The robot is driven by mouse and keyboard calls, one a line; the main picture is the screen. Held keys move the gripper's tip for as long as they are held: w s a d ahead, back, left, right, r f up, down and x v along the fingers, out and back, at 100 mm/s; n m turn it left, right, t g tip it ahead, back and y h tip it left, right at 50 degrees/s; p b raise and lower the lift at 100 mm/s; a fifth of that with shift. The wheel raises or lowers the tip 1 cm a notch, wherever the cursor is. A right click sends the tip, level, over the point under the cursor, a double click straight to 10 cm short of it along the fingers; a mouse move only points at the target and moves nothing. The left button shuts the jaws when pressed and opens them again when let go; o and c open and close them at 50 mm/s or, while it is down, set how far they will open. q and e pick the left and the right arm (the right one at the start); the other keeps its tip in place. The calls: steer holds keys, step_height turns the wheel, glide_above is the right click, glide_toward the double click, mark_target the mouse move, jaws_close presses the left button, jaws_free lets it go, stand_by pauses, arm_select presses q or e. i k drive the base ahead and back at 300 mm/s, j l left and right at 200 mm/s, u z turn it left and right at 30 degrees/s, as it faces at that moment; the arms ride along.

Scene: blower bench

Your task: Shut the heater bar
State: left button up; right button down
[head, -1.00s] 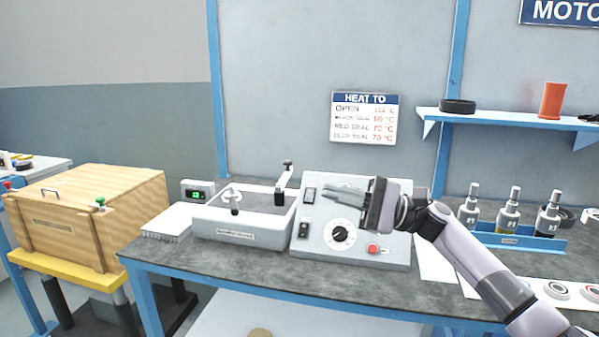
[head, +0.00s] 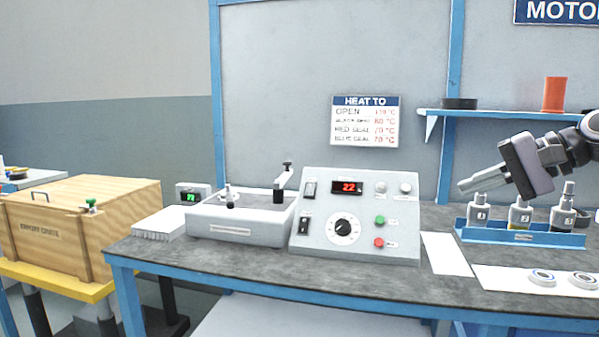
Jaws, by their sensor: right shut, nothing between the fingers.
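The heater bar (head: 283,181) is a pale arm with a black knob on top, in the head view. It stands raised and tilted at the right end of the grey heater box (head: 233,231), next to the control panel (head: 370,235). The box's dark top is uncovered, with a small metal fitting (head: 229,196) at its left. My right gripper (head: 464,186) is shut and empty, well to the right of the bar, above the left end of the bottle rack. My left gripper is not in view.
The panel display (head: 347,187) reads 22. The blue rack (head: 521,235) holds several bottles. White sheets (head: 447,254) lie on the bench near it. A wooden crate (head: 75,228) stands at the left. The space in front of the panel is clear.

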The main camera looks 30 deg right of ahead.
mark_target(279, 182)
steer(key=i, duration=1.5)
